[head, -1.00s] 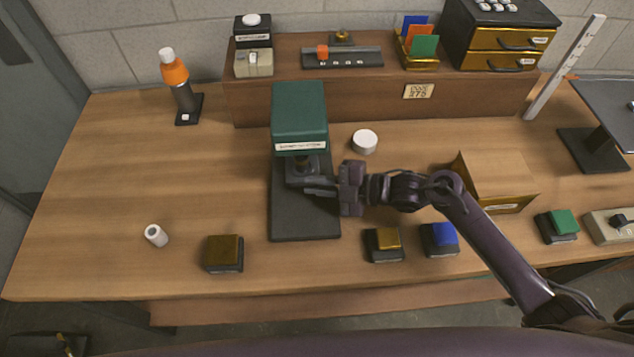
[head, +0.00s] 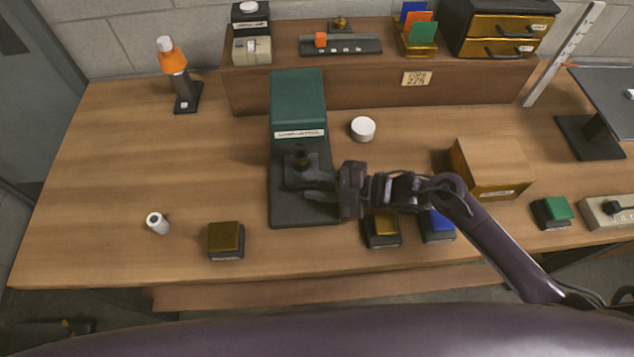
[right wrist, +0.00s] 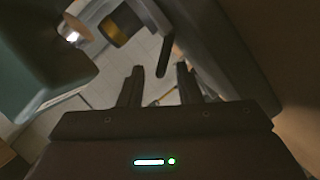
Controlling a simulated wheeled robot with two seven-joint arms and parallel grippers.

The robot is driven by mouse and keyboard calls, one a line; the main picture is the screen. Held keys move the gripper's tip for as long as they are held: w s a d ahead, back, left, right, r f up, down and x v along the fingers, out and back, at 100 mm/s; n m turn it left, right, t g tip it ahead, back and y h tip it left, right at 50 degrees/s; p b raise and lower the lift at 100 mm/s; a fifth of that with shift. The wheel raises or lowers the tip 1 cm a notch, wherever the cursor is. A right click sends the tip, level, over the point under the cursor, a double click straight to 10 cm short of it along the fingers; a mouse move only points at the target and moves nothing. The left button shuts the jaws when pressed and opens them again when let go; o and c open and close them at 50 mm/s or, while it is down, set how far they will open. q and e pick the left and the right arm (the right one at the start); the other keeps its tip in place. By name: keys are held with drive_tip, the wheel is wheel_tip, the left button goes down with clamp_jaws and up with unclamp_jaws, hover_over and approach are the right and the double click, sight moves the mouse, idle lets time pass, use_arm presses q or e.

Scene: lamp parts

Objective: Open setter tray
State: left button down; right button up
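The setter (head: 298,97) is a teal-headed press with a pale label on a dark base plate (head: 300,214). Under its head sits a dark block with a round knob (head: 299,158); I cannot make out a separate tray edge. My right gripper (head: 318,186) reaches in from the right, fingers over the base plate just in front of the block. In the right wrist view its two fingers (right wrist: 160,80) are apart with a gap between them. A dark rounded bar (right wrist: 165,56) shows just beyond the fingertips, with no clear contact. My left gripper is not recognisable in view.
A white puck (head: 363,128) stands right of the setter. A gold-topped block (head: 226,239) and white roll (head: 157,223) are front left. Gold (head: 382,229) and blue (head: 438,226) blocks lie close under my right arm. A wooden box (head: 493,166) stands right.

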drive_tip(key=shift+r, duration=0.1)
wheel_tip(320, 180, up, 20)
drive_tip(key=b, duration=0.2)
idle(0.3)
